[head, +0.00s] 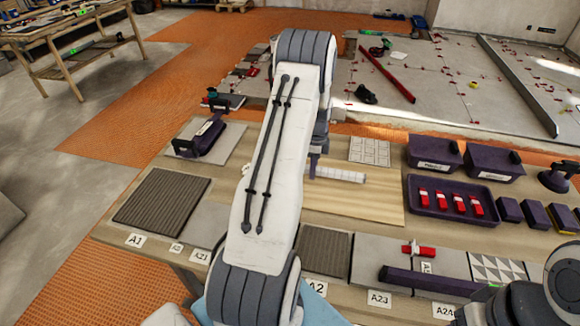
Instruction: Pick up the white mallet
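A white, banded cylindrical piece (338,174), which looks like part of the white mallet, lies over the light wooden board (370,207) in the middle of the table. My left arm crosses in front and hides the rest of it; I cannot tell whether this is the handle or the head. My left gripper (314,167) is mostly hidden behind its own arm, with a dark part showing at the near end of the white piece. I cannot tell whether it touches or grips it. Only links of my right arm show at the bottom right; its gripper is not in view.
A dark tray (450,211) with several red clips and two dark boxes (434,153) stand right of the board. A ribbed dark tile (162,201) and a dark-handled tool (200,138) lie left. A long dark bar (430,282) lies front right.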

